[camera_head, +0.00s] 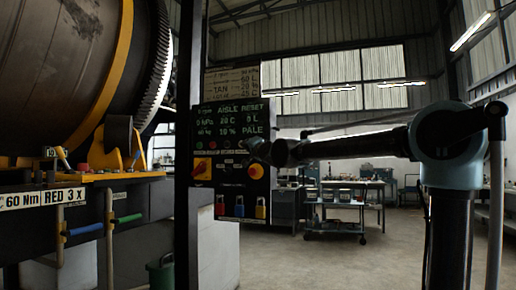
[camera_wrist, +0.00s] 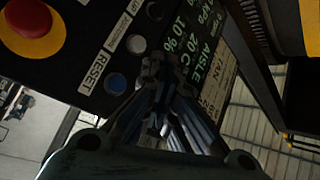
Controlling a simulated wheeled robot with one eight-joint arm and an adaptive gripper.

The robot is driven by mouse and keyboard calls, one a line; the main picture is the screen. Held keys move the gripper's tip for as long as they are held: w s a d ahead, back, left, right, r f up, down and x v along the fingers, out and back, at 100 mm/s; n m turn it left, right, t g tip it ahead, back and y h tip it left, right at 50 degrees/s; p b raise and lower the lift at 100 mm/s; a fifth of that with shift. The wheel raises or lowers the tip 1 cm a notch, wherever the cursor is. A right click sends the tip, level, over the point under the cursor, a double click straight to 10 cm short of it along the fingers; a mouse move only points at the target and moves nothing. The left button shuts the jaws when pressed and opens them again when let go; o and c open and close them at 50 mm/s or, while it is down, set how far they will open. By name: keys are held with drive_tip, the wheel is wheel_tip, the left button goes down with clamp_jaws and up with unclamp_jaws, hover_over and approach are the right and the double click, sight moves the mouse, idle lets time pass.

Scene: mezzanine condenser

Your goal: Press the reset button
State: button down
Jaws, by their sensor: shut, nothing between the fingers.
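A dark control panel (camera_head: 233,182) stands left of centre in the head view, with a lit text display above its buttons. In the wrist view the panel appears tilted. A white RESET label (camera_wrist: 92,73) lies beside a round blue button (camera_wrist: 115,84). A grey round button (camera_wrist: 136,43) sits farther along the row by another label. My gripper (camera_wrist: 153,72) is shut and empty, its tips close to the right of the blue button; I cannot tell whether they touch the panel. In the head view my gripper (camera_head: 258,148) is in front of the panel's right side and hides part of it.
A red mushroom button (camera_wrist: 30,22) on yellow is near the RESET label; it also shows in the head view (camera_head: 256,171). A red-and-yellow switch (camera_head: 201,168) and coloured padlocks (camera_head: 239,207) are on the panel. A big drum (camera_head: 70,70) stands left. Open floor lies right.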

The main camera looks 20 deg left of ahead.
drive_tip(key=w, duration=0.8)
drive_tip(key=shift+d, duration=0.35)
drive_tip(key=shift+w+r, duration=0.1)
drive_tip(key=shift+w, duration=0.75)
idle(1.9)
drive_tip(key=shift+s, duration=0.15)
drive_tip(key=shift+s+a, duration=0.1)
drive_tip(key=shift+s, duration=0.65)
drive_tip(key=shift+s+a, duration=0.15)
drive_tip(key=shift+s, duration=2.35)
